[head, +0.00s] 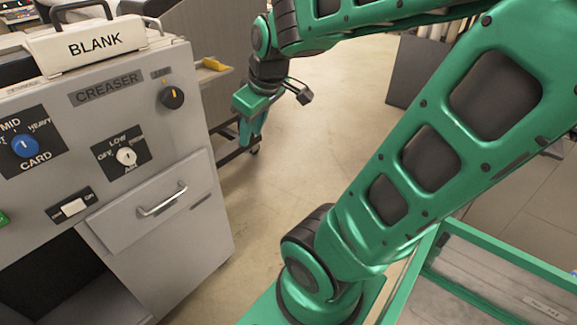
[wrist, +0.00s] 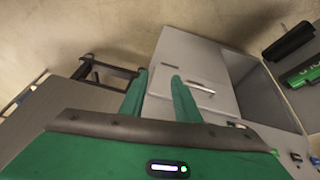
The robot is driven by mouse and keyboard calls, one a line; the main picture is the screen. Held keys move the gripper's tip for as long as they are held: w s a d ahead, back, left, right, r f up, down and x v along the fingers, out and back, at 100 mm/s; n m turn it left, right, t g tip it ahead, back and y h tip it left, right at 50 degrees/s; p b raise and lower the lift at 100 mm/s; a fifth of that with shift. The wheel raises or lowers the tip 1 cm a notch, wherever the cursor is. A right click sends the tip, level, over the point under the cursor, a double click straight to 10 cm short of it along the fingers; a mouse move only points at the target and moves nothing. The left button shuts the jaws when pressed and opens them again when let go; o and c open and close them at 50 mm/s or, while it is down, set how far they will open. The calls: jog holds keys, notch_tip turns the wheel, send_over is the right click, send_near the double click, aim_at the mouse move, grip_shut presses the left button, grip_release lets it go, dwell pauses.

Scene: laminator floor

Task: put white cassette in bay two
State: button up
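A white block with a dark carry handle, labelled BLANK (head: 92,44), sits on top of the grey creaser machine (head: 200,215) at the left of the head view. It looks like a cassette. My gripper (head: 250,140) hangs over the aisle to the right of the machine, apart from it and from the block. In the wrist view, its two green fingers (wrist: 160,74) are spread with nothing between them. They point towards a grey cabinet front with a bar handle (wrist: 201,88). I cannot make out any bay marked two.
The creaser's drawer handle (head: 162,199) sticks out below its knobs. A dark wheeled cart (head: 225,115) stands behind the gripper. A green-rimmed tray (head: 400,290) holding a grey labelled slab is at the lower right. The floor (head: 330,120) between is clear.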

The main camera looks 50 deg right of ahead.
jog(key=s+a+f+m+g, duration=0.1)
jog(key=s+f+m+g, duration=0.1)
jog(key=s+m, duration=0.2)
jog(key=s+a+f+m+g+y, duration=0.1)
jog(key=s+m+g, duration=0.1)
jog(key=s, duration=0.8)
jog(key=shift+f+m+g, duration=0.35)
jog(key=shift+m+g, duration=0.05)
jog(key=shift+m, duration=0.5)
jog(key=shift+d, duration=0.1)
